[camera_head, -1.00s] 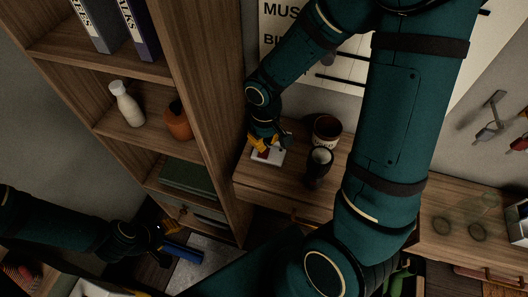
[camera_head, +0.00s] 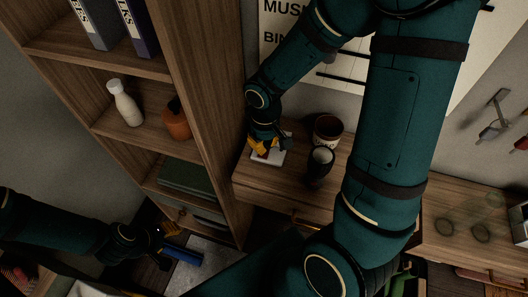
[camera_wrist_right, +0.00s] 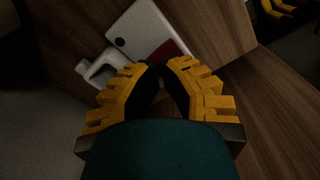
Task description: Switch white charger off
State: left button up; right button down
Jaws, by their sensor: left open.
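The white charger (camera_head: 273,158) lies on the wooden desk beside the shelf, with a dark red patch on it. In the right wrist view, the charger (camera_wrist_right: 137,30) is a white slab with a dark round spot, a white loop-shaped part at its left and a dark red switch-like part (camera_wrist_right: 169,49). My right gripper (camera_head: 263,150) is over the charger and hides part of it. In the wrist view its yellow fingertips (camera_wrist_right: 162,66) come together, empty, just short of the red part; contact cannot be told. My left gripper (camera_head: 173,236) is low at the left, open, away from the charger.
A blue object (camera_head: 184,255) is beside my left gripper.

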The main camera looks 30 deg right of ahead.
jog(key=shift+f, duration=0.25)
jog(key=shift+r, duration=0.2)
jog(key=shift+r+p, duration=2.6)
jog(key=shift+r, duration=0.8)
